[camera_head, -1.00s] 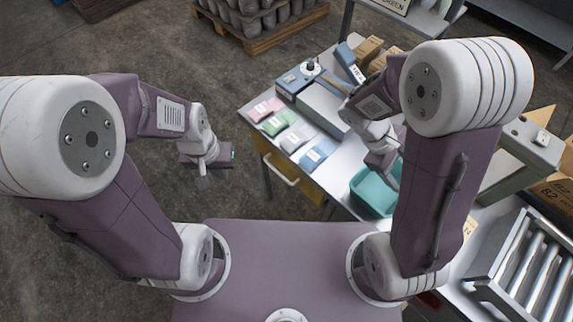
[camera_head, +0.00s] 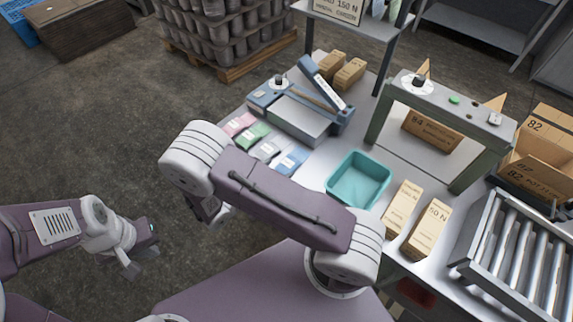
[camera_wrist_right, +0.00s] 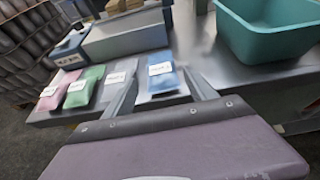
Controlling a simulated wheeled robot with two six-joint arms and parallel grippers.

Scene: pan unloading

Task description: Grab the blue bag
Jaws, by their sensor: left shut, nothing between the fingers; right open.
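The blue bag (camera_head: 291,160), with a white label, lies flat on the table at the right end of a row of bags, beside the grey one. In the right wrist view the blue bag (camera_wrist_right: 163,77) is ahead, between my right gripper's open fingers (camera_wrist_right: 162,84) in the picture, with nothing held. In the head view my right gripper (camera_head: 213,210) is partly hidden by my arm, left of and nearer than the bag, by the table's edge. My left gripper (camera_head: 133,266) is shut and empty over the floor at lower left.
Pink (camera_head: 238,124), green (camera_head: 253,134) and grey (camera_head: 271,148) bags lie beside it. A blue-grey sealing machine (camera_head: 300,112) stands behind them. A teal bin (camera_head: 358,181) is to the right, then cartons (camera_head: 403,208) and a roller conveyor (camera_head: 515,260).

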